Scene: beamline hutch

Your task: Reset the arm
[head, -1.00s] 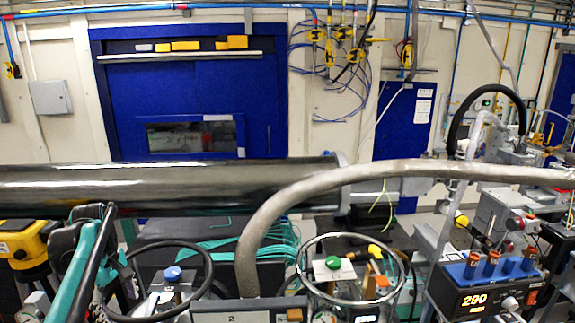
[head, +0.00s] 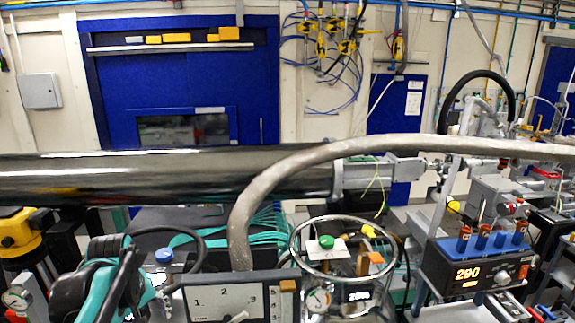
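A teal and black jointed part (head: 100,278) comes in at the lower left of the head view, and it seems to belong to my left arm. It shows a rounded black joint and a dark bar. I cannot make out a pair of fingertips on it, and nothing held can be seen. It is in front of a dark hose and close to the blue-capped fitting (head: 164,256). My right arm and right gripper do not show.
A long dark metal pipe (head: 170,178) crosses the view, with a grey hose (head: 262,188) in front. A glass vessel (head: 345,232), a numbered switch box (head: 224,303) and a controller reading 290 (head: 475,270) crowd the front. A blue door (head: 180,85) is behind.

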